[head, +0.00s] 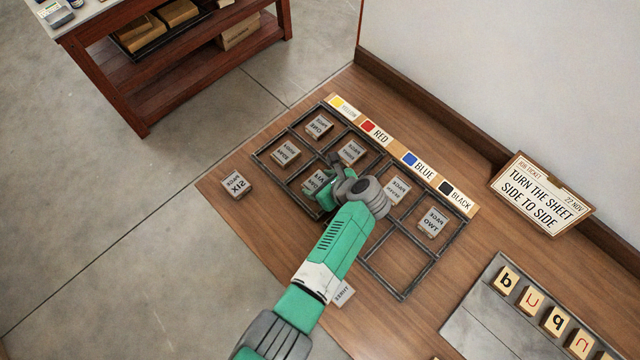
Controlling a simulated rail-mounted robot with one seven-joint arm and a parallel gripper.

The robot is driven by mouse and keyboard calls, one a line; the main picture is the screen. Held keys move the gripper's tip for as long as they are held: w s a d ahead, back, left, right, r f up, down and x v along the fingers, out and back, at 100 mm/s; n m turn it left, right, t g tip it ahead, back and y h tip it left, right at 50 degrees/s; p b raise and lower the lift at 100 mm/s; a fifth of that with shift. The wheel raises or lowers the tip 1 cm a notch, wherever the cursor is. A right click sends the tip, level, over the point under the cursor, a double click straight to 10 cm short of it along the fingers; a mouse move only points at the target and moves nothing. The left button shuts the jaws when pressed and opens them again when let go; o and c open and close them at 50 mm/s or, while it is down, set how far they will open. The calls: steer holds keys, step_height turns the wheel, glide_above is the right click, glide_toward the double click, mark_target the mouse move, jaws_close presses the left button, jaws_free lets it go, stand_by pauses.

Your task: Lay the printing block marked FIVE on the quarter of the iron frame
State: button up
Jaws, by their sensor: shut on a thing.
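The iron frame (383,285) lies on the wooden bench, divided by bars into several compartments. My gripper (324,190) is over the near side of its left half, shut on a grey block (314,181). The gripper hides part of that block's label; the visible letters look like FIVE. I cannot tell whether the block touches the bench. Blocks marked ONE (319,125) and TWO (433,222) lie in the frame, with other blocks whose labels are hard to read (286,152), (351,151), (397,189).
A SIX block (236,184) lies left of the frame. A block that seems to read THREE (342,292) lies partly behind my arm. A colour strip (393,148) borders the frame. A ticket sign (541,194) and letter blocks (530,300) are at right.

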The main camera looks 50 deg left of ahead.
steer(key=shift+w, duration=0.1)
steer(key=o, duration=1)
steer(key=p+v, duration=0.3)
steer(key=v, duration=0.9)
steer(key=shift+p, duration=0.35)
